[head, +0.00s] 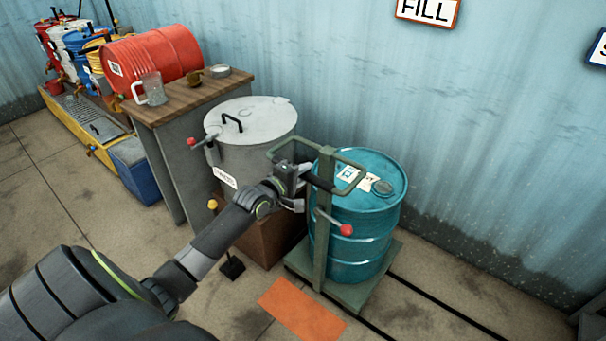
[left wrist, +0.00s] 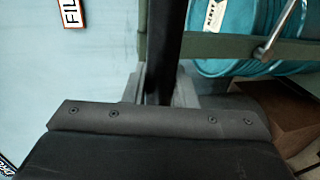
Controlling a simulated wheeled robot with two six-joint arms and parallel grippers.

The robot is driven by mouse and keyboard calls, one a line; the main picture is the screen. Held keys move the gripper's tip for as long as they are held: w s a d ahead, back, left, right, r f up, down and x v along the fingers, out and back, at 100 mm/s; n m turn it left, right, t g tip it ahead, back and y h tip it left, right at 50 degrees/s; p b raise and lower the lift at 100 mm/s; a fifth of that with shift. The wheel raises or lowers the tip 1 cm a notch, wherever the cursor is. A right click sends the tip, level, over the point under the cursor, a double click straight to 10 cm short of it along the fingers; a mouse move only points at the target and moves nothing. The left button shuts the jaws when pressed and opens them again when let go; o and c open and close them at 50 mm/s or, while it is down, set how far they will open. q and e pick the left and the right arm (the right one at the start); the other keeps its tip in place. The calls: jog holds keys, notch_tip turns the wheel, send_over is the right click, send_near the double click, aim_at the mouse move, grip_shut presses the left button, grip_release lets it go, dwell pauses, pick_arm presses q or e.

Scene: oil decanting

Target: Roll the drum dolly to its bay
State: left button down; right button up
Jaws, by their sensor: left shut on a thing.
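The drum dolly (head: 300,262) is a green flat base with an upright post and a looped push handle (head: 348,181). A teal drum (head: 364,245) with a white label stands upright on it. My left gripper (head: 303,190) is shut on the dark grip of the handle, on the drum's near left side. In the left wrist view the dark grip (left wrist: 166,50) runs up between the fingers, and part of the teal drum (left wrist: 230,20) shows beyond. A red-knobbed lever (head: 345,230) sticks out from the dolly post. My right gripper is not in view.
A lidded grey tank (head: 262,150) on a brown stand is close left of the dolly. An orange floor patch (head: 300,308) lies in front. Dark floor lines (head: 440,305) run right towards open floor. A "FILL" sign (head: 427,10) hangs on the wall. A wooden-topped bench (head: 185,97) stands left.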

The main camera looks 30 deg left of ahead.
pick_arm(q)
jog(key=shift+a+r+p, duration=0.25)
jog(key=shift+a+p, duration=0.15)
jog(key=shift+p, duration=0.05)
jog(key=shift+w+a+f, duration=0.1)
jog(key=shift+a+f, duration=0.05)
jog(key=shift+a, duration=0.4)
jog(key=c, duration=1.5)
grip_release()
jog(key=shift+o, duration=1.2)
jog(key=shift+a, duration=0.1)
jog(key=shift+a+f, duration=0.1)
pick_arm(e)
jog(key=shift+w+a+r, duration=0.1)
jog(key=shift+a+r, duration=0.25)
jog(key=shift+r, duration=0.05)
pick_arm(q)
jog(key=shift+s, duration=0.45)
jog(key=p+v, duration=0.5)
jog(key=v, duration=1.1)
jog(key=shift+s+a, duration=0.15)
jog(key=shift+s, duration=0.15)
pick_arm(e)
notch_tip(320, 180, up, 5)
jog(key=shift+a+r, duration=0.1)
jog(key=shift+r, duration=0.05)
